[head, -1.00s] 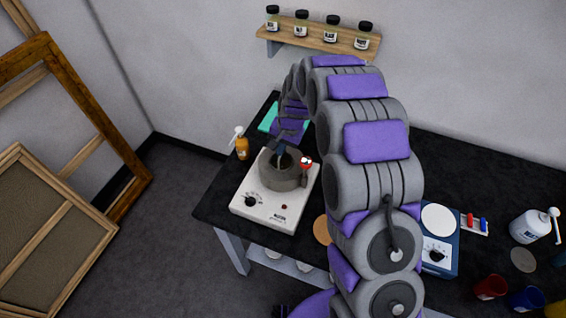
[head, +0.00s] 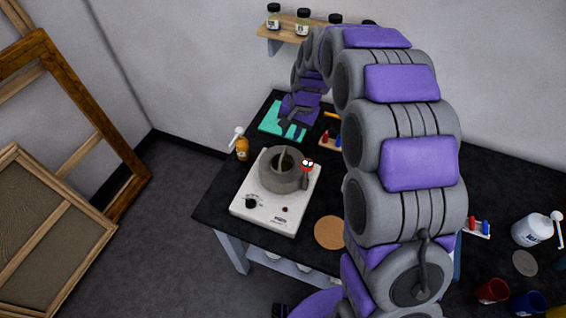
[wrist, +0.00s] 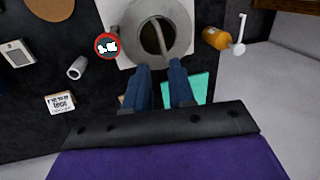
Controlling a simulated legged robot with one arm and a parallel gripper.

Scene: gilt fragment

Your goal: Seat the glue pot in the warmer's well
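The warmer (head: 262,208) is a white box with a black dial and a thick grey round collar (head: 272,181) on top. Inside the collar is a dark round opening with a thin grey strip, seemingly the glue pot's handle (head: 284,160), rising across it. The same strip shows inside the collar in the wrist view (wrist: 160,38). The pot seems to be down in the well, but its body is hard to tell from the collar, and I cannot tell how deep it sits. My gripper (head: 288,122) is behind the warmer, its blue fingers (wrist: 163,75) apart and empty.
A red round piece (head: 307,165) is at the collar's right side. A teal mat (head: 272,122) lies behind the warmer, an orange bottle (head: 242,150) stands left, and a cork disc (head: 329,232) lies right. My arm hides much of the table's middle.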

